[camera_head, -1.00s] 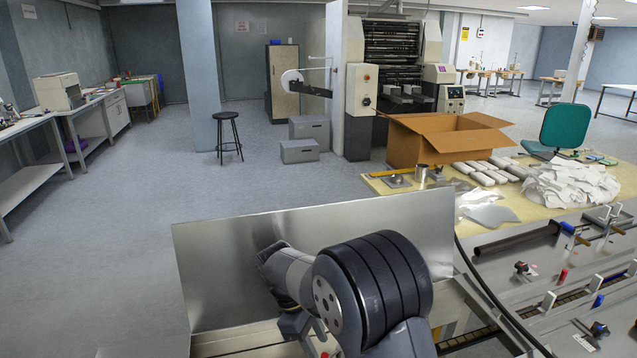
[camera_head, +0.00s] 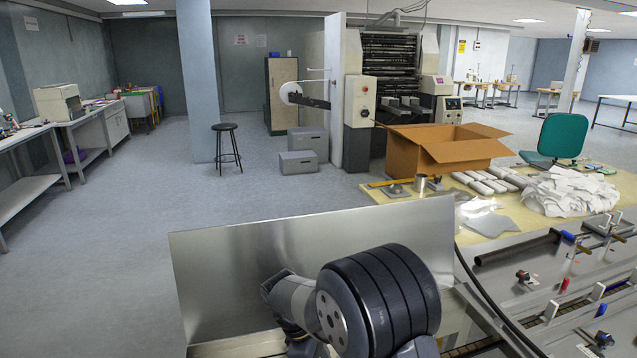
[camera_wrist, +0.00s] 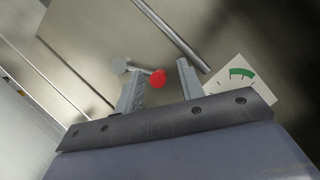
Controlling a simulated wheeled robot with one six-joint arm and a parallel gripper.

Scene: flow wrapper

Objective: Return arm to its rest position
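My gripper (camera_wrist: 160,85) shows in the wrist view with its two fingers apart and nothing between them. Beyond the fingertips is a red round knob (camera_wrist: 158,79) with a grey piece beside it, on or near a metal surface. A white label with a green arc dial (camera_wrist: 243,80) is right of the right finger. I cannot tell how far the knob is from the fingers. In the head view my arm is bent low in front of an upright sheet-metal panel (camera_head: 225,265), and the gripper itself is hidden.
The machine bed (camera_head: 520,285) with rods and knobs lies at the right. Behind it a table (camera_head: 400,205) holds an open cardboard box (camera_head: 440,148), white wrapped packs (camera_head: 485,180) and a heap of white sheets (camera_head: 570,190). The floor at the left is open around a black stool (camera_head: 227,145).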

